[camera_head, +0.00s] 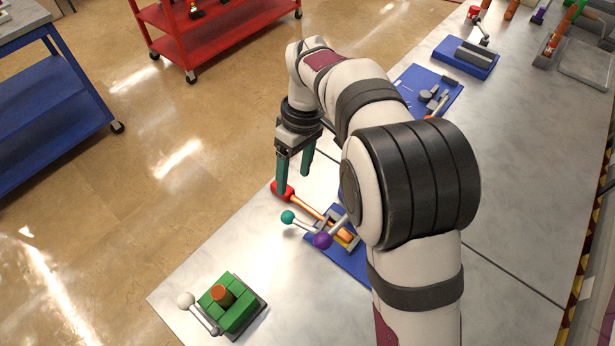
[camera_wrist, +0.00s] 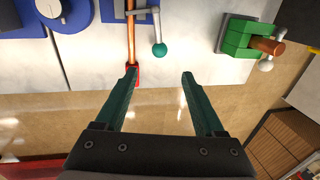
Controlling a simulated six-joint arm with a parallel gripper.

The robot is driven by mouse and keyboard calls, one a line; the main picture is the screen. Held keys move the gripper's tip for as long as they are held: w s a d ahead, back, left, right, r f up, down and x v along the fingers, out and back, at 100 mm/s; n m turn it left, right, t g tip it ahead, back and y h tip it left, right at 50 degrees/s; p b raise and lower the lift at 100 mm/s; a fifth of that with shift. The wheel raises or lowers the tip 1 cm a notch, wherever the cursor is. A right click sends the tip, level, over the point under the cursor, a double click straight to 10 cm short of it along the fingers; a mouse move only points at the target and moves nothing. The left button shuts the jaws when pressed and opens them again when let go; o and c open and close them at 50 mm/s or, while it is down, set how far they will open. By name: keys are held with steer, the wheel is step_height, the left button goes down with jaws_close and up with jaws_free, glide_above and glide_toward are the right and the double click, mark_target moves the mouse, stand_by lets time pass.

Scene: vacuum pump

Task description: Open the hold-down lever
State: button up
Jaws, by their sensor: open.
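A blue fixture (camera_head: 352,262) on the grey table carries several levers. One is a long orange bar with a red handle end (camera_head: 283,190), another a grey lever with a teal ball knob (camera_head: 288,217), another a lever with a purple ball knob (camera_head: 322,240). I cannot tell which is the hold-down lever. My gripper (camera_head: 294,182) is open and empty, pointing down near the red end. In the wrist view, the left fingertip overlaps the red end (camera_wrist: 133,72), and the teal knob (camera_wrist: 159,50) shows beyond the gap between the fingers; contact is unclear. My arm hides part of the fixture.
A green block fixture (camera_head: 240,308) with a white-knobbed lever (camera_head: 186,300) stands at the table's near left corner. Farther back are blue trays with parts (camera_head: 466,58). A red cart (camera_head: 165,20) and a blue cart (camera_head: 45,110) stand on the floor beyond the table edge.

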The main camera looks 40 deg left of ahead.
mark_target(289, 213)
steer(key=f, duration=0.4)
steer(key=s+f, duration=0.1)
steer(key=f, duration=0.3)
steer(key=s+f, duration=0.1)
steer(key=f, duration=0.3)
steer(key=shift+s+f, duration=0.25)
steer(key=shift+f, duration=0.15)
jaws_close()
stand_by(0.5)
